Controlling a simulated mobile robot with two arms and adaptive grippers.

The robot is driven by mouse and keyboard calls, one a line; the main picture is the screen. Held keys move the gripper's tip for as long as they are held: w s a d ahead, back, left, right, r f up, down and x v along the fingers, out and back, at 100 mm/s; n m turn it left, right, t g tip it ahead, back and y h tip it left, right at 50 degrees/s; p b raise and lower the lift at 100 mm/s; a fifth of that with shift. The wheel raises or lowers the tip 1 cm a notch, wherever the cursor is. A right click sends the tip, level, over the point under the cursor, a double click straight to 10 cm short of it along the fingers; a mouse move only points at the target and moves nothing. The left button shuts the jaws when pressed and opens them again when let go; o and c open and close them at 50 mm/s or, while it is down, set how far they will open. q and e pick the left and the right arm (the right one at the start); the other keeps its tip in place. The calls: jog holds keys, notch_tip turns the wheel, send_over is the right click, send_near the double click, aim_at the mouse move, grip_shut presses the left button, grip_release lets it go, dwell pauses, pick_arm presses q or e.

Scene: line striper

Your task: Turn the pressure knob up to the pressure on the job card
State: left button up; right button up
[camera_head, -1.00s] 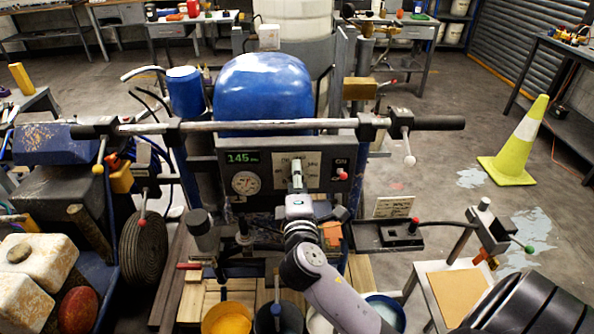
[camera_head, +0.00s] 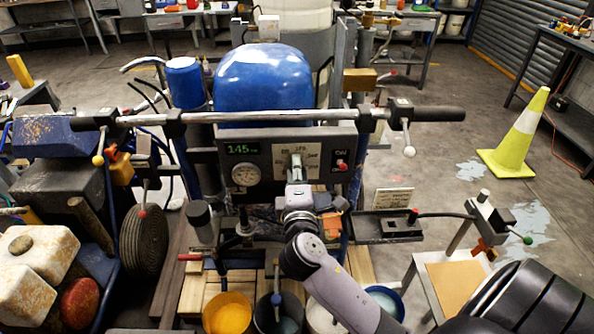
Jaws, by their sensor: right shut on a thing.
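The dark control panel (camera_head: 265,180) of the line striper faces me in the middle. Its green pressure display (camera_head: 241,149) reads 145. A round dial gauge (camera_head: 246,175) sits below the display. The pressure knob (camera_head: 295,158) sits on a pale scale plate (camera_head: 312,156), mostly hidden by my right gripper. My right gripper (camera_head: 295,175) comes up from below and is shut on the knob. A pale card (camera_head: 393,198), perhaps the job card, stands right of the panel; its print is too small to read. My left gripper is not in view.
A switch with a red tip (camera_head: 341,166) sits right of the knob. The handlebar (camera_head: 270,116) crosses above the panel. A black tray (camera_head: 388,228) is at the right, and buckets (camera_head: 228,313) stand below. A yellow cone (camera_head: 518,140) stands on open floor.

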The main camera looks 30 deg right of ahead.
jog(key=shift+f+m+b, duration=0.1)
jog(key=shift+m+b, duration=0.25)
jog(key=shift+m, duration=0.25)
grip_shut()
jog(key=o, duration=1.1)
grip_release()
jog(key=shift+o, duration=0.2)
jog(key=shift+s, duration=0.1)
jog(key=v, duration=1.2)
